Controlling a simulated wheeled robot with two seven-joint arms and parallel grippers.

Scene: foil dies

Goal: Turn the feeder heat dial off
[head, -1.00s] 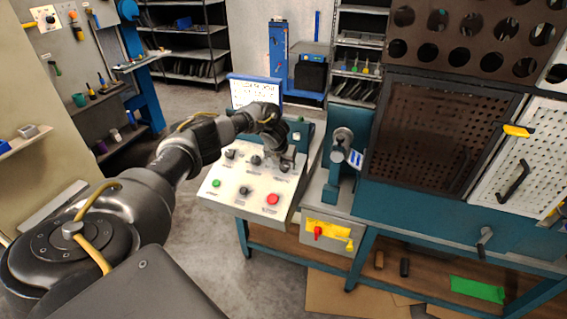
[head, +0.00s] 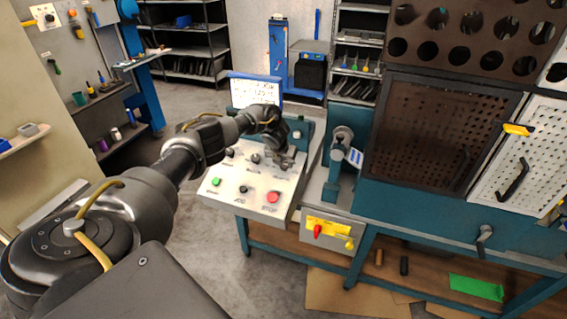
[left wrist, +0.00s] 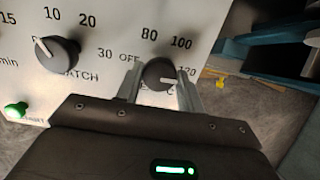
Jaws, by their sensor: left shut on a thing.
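The feeder heat dial (left wrist: 156,72) is a dark round knob on the white control panel (head: 222,193). In the left wrist view its scale reads OFF at the left, then 80, 100 and 120 round to the right. Its white pointer line points right, near 120. My left gripper (head: 286,161) is over the panel's upper right corner. In the left wrist view its two fingers stand either side of the dial, shut on it. In the head view the gripper hides most of this dial. My right gripper is in neither view.
Another dark dial (left wrist: 58,53), with a 10, 20, 30 scale, sits left of the held one. The panel also carries a green button (head: 216,182) and a red button (head: 273,197). A display screen (head: 254,91) stands behind. A perforated door cabinet (head: 440,135) is at the right.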

